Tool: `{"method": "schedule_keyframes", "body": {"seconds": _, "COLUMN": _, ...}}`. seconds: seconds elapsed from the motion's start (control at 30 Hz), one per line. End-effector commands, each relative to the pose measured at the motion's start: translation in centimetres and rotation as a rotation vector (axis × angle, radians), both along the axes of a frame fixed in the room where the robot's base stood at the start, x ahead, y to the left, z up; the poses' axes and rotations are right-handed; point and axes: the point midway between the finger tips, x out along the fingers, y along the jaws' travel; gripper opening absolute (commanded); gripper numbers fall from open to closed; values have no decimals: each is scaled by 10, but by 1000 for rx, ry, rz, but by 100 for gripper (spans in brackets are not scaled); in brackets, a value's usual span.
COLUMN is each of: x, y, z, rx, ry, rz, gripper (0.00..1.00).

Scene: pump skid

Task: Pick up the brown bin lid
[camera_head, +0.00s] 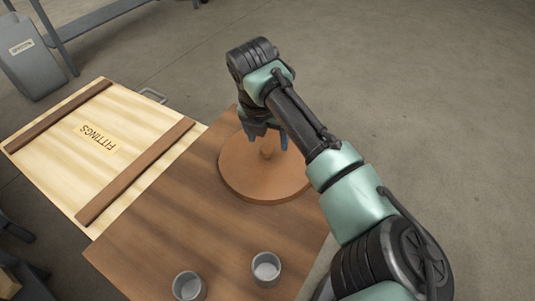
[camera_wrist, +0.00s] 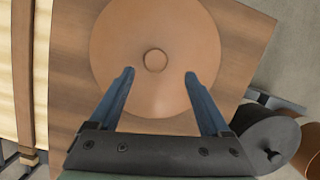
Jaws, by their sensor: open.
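The brown bin lid (camera_head: 255,180) is a round disc with a small knob in its middle, lying flat on a brown wooden tabletop. In the wrist view the lid (camera_wrist: 155,100) fills the upper middle, and its knob (camera_wrist: 155,60) is plainly seen. My gripper (camera_head: 268,140) is over the lid near the knob; my arm partly covers the lid in the head view. In the wrist view my gripper (camera_wrist: 160,75) is open, with blue fingers on either side of the knob and nothing between them. Whether the fingers touch the lid cannot be told.
The brown tabletop (camera_head: 190,225) carries two grey cups, one at the front left (camera_head: 188,286) and one farther right (camera_head: 266,268). A pale wooden crate marked FITTINGS (camera_head: 125,125) adjoins it on the left. A grey bin (camera_head: 30,65) stands at the upper left. Open floor lies right.

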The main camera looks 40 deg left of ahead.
Motion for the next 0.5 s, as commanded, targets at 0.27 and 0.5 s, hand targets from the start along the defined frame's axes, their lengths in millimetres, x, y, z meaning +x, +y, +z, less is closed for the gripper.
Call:
{"method": "schedule_keyframes", "body": {"seconds": 0.27, "x": 11, "y": 10, "z": -40, "rx": -1, "ry": 0, "rz": -1, "gripper": 81}}
{"method": "schedule_keyframes", "body": {"seconds": 0.5, "x": 14, "y": 11, "z": -46, "rx": 1, "ry": -1, "rz": 0, "gripper": 81}}
